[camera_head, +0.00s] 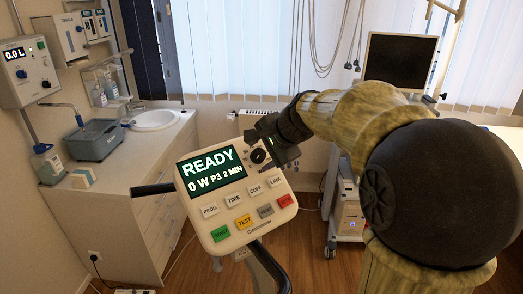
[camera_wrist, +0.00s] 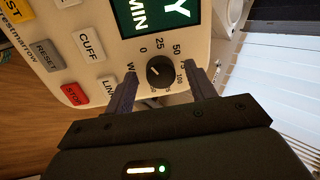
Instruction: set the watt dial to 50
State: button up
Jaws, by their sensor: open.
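The watt dial (camera_wrist: 160,71) is a round black knob on a cream console, with a printed scale reading 0, 25, 50, 75 and 100 around it. In the head view, the dial (camera_head: 258,156) sits right of the screen. The screen (camera_head: 212,173) reads READY, 0 W P3 2 MIN. My gripper (camera_wrist: 163,76) is open, one finger on each side of the dial in the wrist view; whether either finger touches it I cannot tell. In the head view, my gripper (camera_head: 262,150) is at the console's upper right and partly covers the dial's surroundings.
Buttons surround the dial's panel: LINK (camera_wrist: 107,84), STOP (camera_wrist: 75,93), CUFF (camera_wrist: 88,44) and RESET (camera_wrist: 45,55). Dark handlebars (camera_head: 153,189) flank the console. A counter with a sink (camera_head: 155,119) stands left, and a wheeled monitor stand (camera_head: 348,218) stands behind, right.

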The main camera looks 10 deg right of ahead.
jog(key=shift+w+a+f, duration=0.1)
jog(key=shift+f, duration=0.05)
jog(key=c, duration=1)
jog(key=shift+o, duration=0.2)
